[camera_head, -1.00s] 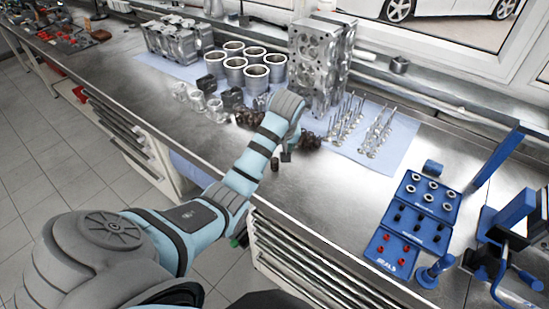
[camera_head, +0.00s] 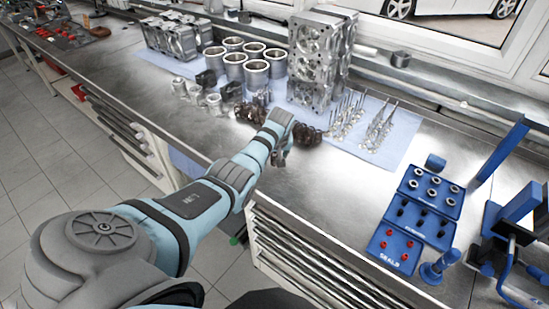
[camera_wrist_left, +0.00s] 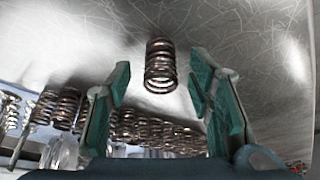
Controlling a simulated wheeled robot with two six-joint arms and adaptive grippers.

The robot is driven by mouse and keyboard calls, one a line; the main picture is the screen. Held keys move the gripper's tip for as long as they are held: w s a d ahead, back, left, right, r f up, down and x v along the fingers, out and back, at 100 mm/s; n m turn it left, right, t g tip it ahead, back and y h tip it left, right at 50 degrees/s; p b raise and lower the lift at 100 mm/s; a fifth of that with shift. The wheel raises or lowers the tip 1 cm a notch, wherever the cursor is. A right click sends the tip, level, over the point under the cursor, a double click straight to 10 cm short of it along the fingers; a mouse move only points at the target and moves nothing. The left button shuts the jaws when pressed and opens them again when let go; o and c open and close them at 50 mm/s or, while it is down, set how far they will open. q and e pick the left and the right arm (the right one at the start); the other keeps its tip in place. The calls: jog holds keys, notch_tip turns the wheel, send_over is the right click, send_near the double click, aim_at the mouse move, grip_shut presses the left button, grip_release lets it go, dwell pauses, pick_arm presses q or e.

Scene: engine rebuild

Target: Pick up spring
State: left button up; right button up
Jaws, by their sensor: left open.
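A single dark metal coil spring (camera_wrist_left: 160,66) stands apart on the bare steel bench in the left wrist view. My left gripper (camera_wrist_left: 161,78) is open, with its green fingers on either side of this spring. A gap shows between the spring and each finger. In the head view, my left gripper (camera_head: 281,158) is low over the bench, near the front of a group of dark springs (camera_head: 306,134). The single spring is hidden or too small to tell there. More springs (camera_wrist_left: 150,130) stand in a row at the bottom of the wrist view. My right gripper is not in view.
Valves (camera_head: 378,128) stand on a blue cloth (camera_head: 395,150) to the right of the springs. Cylinder liners (camera_head: 257,74) and a cylinder head (camera_head: 318,60) stand behind. A blue seal tray (camera_head: 397,250) lies at the right. The bench between gripper and tray is clear.

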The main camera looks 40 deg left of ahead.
pick_arm(q)
jog(key=shift+r, duration=0.1)
grip_shut()
